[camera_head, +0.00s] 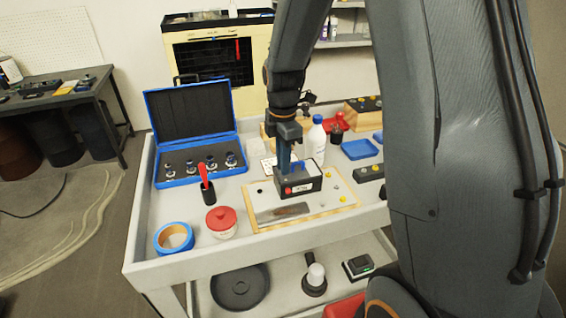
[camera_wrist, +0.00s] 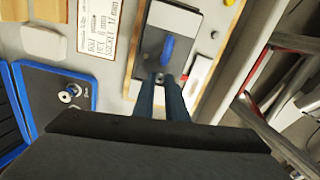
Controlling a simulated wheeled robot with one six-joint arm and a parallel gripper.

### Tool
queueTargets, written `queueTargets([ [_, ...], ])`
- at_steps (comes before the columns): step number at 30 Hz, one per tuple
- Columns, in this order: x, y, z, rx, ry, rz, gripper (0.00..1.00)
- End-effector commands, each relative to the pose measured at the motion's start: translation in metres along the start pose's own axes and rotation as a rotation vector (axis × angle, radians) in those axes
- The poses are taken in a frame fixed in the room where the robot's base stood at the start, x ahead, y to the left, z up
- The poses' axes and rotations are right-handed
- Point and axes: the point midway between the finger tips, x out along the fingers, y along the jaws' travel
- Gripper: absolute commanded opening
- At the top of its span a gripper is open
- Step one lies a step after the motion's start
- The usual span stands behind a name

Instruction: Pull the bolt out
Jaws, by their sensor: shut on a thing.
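My gripper (camera_head: 284,165) points down at the black box (camera_head: 303,183) on the wooden-edged board. In the wrist view, its two blue-grey fingers (camera_wrist: 160,82) are close together over the edge of the box (camera_wrist: 154,38). A small round metallic end, which looks like the bolt (camera_wrist: 159,78), shows between the fingertips, and the fingers are shut on it. Most of the bolt is hidden, so I cannot tell how deep it sits. In the head view my fingers and the box hide it. A blue part (camera_wrist: 167,50) stands on the box just beyond the fingertips.
The board (camera_head: 332,205) lies on a white cart (camera_head: 145,225). An open blue case (camera_head: 197,135) with several fittings stands at left. A white bottle (camera_head: 317,140) stands behind the box.

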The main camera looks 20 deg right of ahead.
Motion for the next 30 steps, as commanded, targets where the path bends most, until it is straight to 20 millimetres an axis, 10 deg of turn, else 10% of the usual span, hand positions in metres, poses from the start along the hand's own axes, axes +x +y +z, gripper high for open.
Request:
queueTargets([
  [30,-0.025,0.000,0.000,0.000,0.000,-0.001,0.00],
])
